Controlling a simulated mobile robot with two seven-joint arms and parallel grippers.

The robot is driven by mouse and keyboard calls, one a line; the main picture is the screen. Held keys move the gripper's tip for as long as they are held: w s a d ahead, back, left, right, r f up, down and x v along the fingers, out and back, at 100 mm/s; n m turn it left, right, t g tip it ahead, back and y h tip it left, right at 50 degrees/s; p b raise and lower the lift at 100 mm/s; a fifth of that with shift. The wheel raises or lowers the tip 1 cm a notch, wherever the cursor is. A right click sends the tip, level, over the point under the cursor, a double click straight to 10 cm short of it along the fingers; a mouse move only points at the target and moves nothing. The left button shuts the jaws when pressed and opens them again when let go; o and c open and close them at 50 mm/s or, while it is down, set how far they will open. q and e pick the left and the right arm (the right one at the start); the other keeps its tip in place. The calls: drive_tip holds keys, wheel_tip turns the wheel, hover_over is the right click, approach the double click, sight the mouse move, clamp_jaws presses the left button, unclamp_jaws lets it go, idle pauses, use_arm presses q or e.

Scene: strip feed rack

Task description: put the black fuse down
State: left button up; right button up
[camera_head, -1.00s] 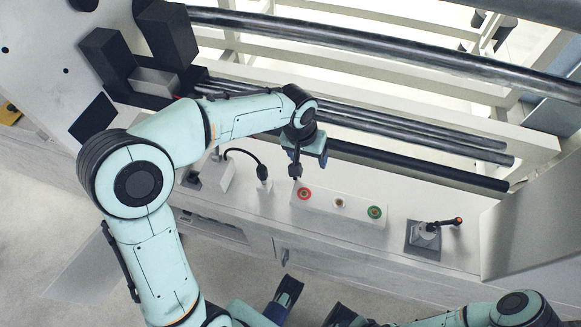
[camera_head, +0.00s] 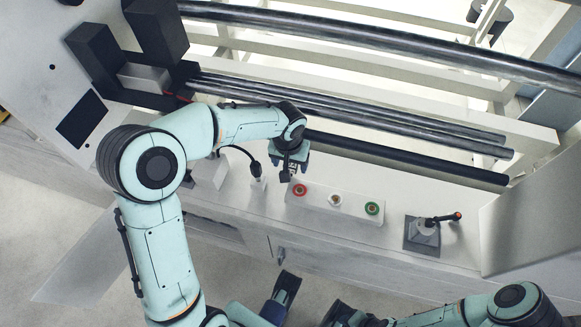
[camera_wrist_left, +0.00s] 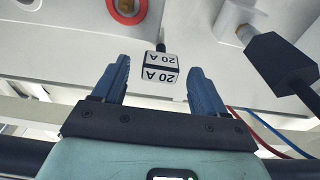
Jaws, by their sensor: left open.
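The black fuse (camera_wrist_left: 160,68) shows in the left wrist view as a small block with two white "20 A" labels and a dark middle. My left gripper (camera_wrist_left: 158,70) is open, with its blue fingers on either side of the fuse and a gap at each side. In the head view my left gripper (camera_head: 289,160) is over the white ledge, just left of the button box. I cannot make out the fuse clearly there.
A button box (camera_head: 335,203) with red, white and green buttons is close to the right. A black gooseneck (camera_head: 240,153) stands close to the left; a black-headed fitting (camera_wrist_left: 280,62) shows in the wrist view. A lever (camera_head: 425,231) is further right. Dark rods (camera_head: 400,160) run behind.

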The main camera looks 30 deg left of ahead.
sight(291, 164)
use_arm(q)
drive_tip(key=f, duration=0.3)
drive_tip(key=shift+w+f, duration=0.2)
drive_tip(key=shift+r, duration=0.1)
drive_tip(key=c, duration=1.1)
